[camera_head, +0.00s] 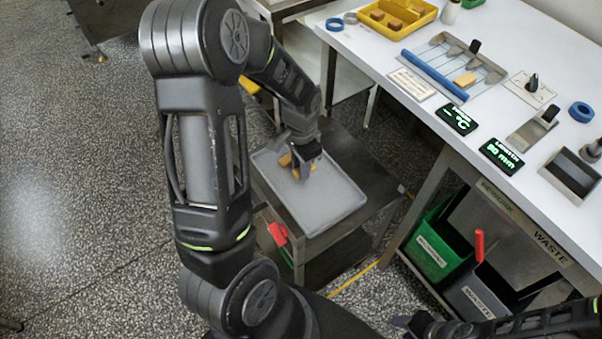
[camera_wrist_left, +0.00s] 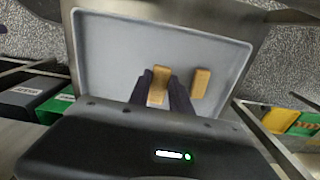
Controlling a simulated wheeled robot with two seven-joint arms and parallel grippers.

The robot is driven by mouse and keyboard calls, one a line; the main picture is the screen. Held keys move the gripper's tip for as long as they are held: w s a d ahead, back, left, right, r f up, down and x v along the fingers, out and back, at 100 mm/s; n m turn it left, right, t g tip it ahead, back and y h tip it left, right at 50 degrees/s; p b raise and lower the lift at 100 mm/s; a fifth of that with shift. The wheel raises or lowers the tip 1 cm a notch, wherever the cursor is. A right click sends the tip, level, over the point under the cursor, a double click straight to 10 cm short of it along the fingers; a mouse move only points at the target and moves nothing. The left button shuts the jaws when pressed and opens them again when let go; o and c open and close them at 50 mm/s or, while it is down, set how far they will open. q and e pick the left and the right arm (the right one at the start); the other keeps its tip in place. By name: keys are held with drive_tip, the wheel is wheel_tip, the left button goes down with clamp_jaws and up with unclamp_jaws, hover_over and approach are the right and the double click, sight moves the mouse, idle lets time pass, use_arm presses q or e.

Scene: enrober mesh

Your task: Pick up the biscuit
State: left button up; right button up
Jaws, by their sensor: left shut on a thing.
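Two tan oblong biscuits are at the grey tray (camera_head: 335,205) on the low steel stand. In the left wrist view, one biscuit (camera_wrist_left: 159,74) is between the two dark fingers of my left gripper (camera_wrist_left: 163,92), which is shut on it. The other biscuit (camera_wrist_left: 201,82) lies on the tray just to the right of the fingers, apart from the held one. In the head view my left gripper (camera_head: 303,172) is low over the tray and hides part of the biscuits. My right gripper (camera_head: 415,323) is at the bottom edge, and its jaw state is unclear.
The white table on the right holds a yellow bin (camera_head: 422,32) with brown blocks, a rack with a blue roller (camera_head: 434,75), and small displays (camera_head: 502,156). A green bin (camera_head: 432,262) and a grey waste bin (camera_head: 482,298) stand below it. The tray's near part is bare.

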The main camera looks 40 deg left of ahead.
use_arm(q)
wheel_tip(320, 180, up, 5)
drive_tip(key=shift+r, duration=0.1)
idle(0.8)
